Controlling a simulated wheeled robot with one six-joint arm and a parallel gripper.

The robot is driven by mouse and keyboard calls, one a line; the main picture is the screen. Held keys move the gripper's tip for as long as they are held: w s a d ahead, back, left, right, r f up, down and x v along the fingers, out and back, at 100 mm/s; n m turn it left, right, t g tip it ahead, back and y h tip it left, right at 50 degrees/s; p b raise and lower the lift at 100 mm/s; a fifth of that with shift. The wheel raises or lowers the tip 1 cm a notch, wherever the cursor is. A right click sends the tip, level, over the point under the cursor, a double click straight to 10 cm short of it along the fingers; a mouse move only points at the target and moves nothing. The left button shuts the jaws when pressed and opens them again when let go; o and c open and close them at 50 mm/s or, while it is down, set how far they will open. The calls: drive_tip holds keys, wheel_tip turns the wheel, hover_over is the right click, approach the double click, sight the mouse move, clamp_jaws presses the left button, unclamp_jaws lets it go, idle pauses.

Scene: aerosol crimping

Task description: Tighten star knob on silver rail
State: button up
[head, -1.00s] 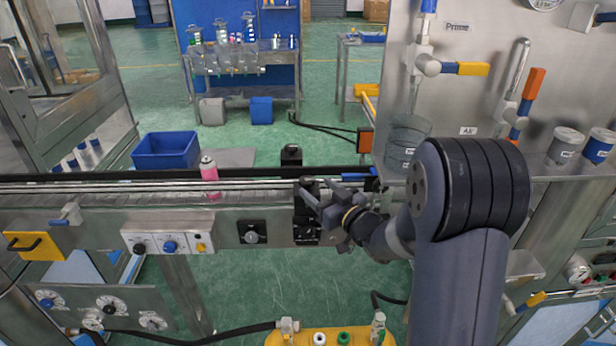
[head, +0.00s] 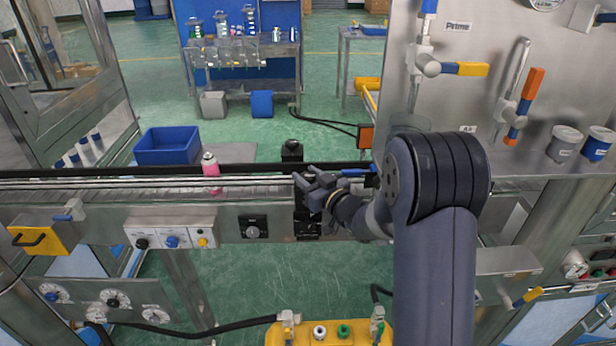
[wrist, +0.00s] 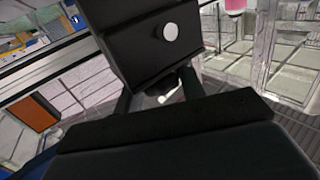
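The silver rail (head: 110,183) runs along the conveyor on the left. A black clamp block (head: 307,226) is fixed to the conveyor's front at the rail's right part. My gripper (head: 305,178) is at the top of this block, reaching in from the right. In the wrist view, a black block with a round silver button (wrist: 170,32) fills the top middle, just beyond my gripper (wrist: 158,92). Two dark fingers show apart below it. I cannot make out the star knob's shape; the gripper and block hide that spot. Whether the fingers touch anything is hidden.
A pink can (head: 211,172) stands on the conveyor left of my gripper. A second black block (head: 291,150) stands behind the rail. A blue bin (head: 167,146) is at the back left. A steel panel with valves (head: 455,95) closes off the right side.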

drive_tip(key=c, duration=0.4)
